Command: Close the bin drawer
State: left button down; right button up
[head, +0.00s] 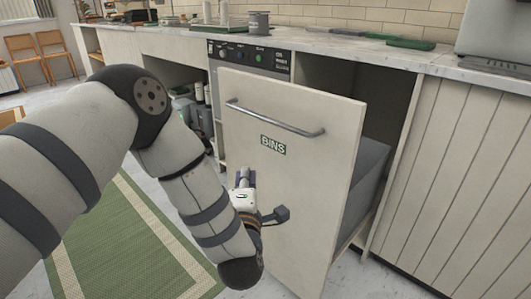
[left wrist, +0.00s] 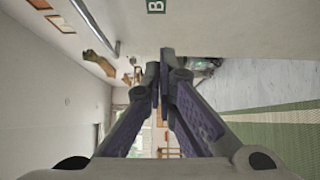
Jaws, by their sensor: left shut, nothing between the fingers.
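The bin drawer (head: 290,160) has a cream front with a green BINS label (head: 273,145) and a metal bar handle (head: 275,119). It stands pulled out from the counter, and a grey bin (head: 368,180) shows behind its front. My left gripper (head: 245,178) is in front of the drawer face, below and left of the label. In the left wrist view my left gripper (left wrist: 165,75) is shut and empty, close to the drawer front (left wrist: 220,25); the handle (left wrist: 95,25) is to its left. I cannot tell whether the fingertips touch the face. My right gripper is out of view.
The counter (head: 330,45) runs above the drawer, with a dark appliance panel (head: 250,56) behind it. A panelled cabinet (head: 465,170) stands to the right. A green rug (head: 130,235) lies on the floor at left. Two wooden chairs (head: 40,55) stand far back.

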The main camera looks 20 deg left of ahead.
pick_arm(q)
jog(key=b, duration=0.2)
send_near(258, 140)
jog(key=a, duration=0.3)
jog(key=w, duration=0.2)
jog(key=w+d, duration=0.1)
jog(key=w, duration=0.1)
jog(key=shift+w, duration=0.15)
